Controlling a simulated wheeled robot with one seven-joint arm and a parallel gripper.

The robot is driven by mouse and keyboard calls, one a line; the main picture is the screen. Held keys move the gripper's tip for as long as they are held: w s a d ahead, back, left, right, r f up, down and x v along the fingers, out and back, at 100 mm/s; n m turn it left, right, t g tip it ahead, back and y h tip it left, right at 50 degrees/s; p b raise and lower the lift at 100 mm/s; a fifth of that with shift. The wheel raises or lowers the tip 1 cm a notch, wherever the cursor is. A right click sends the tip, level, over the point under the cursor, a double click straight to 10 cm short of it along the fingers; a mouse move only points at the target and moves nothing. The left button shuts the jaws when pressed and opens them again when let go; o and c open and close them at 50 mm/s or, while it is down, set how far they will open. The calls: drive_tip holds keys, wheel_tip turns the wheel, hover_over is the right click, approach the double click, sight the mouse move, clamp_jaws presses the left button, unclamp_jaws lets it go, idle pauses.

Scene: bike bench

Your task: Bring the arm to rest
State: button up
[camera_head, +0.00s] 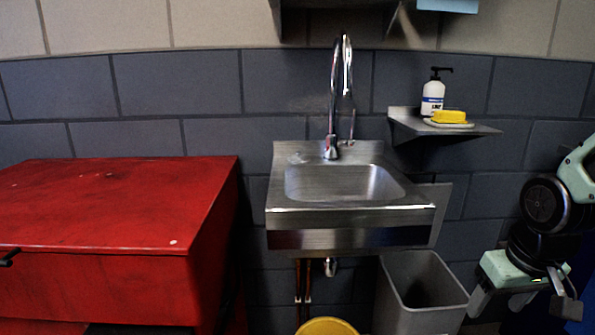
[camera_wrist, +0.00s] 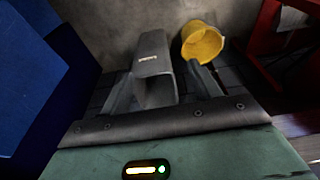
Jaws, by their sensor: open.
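My gripper (camera_head: 499,300) hangs at the right edge of the head view, low and just right of the grey bin, with my pale green and black arm folded above it. In the wrist view my gripper (camera_wrist: 160,72) shows two dark fingers standing apart, one on each side. It is open, and I see nothing held between the fingers. The grey bin (camera_wrist: 153,50) shows beyond and between them, and the yellow bucket (camera_wrist: 202,43) is beyond the right finger. Part of my arm is cut off by the right edge of the head view.
A steel sink (camera_head: 345,182) with a tall tap (camera_head: 333,100) is on the wall. A shelf (camera_head: 440,128) holds a pump bottle (camera_head: 432,97) and a yellow sponge (camera_head: 449,116). The grey bin (camera_head: 421,295) and yellow bucket (camera_head: 327,327) stand below. A red cabinet (camera_head: 110,205) fills the left.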

drive_tip(key=s+a+r+n+g, duration=0.2)
drive_tip(key=s+a+n, duration=0.5)
drive_tip(key=s+a, duration=0.95)
wheel_tip(320, 180, up, 21)
drive_tip(key=w+a+p, duration=0.1)
drive_tip(key=a+p, duration=0.1)
drive_tip(key=p, duration=1.8)
drive_tip(key=shift+w+f+y, duration=0.15)
drive_tip(key=shift+f+y, duration=0.05)
drive_tip(key=shift+y, duration=0.1)
drive_tip(key=shift+d, duration=0.1)
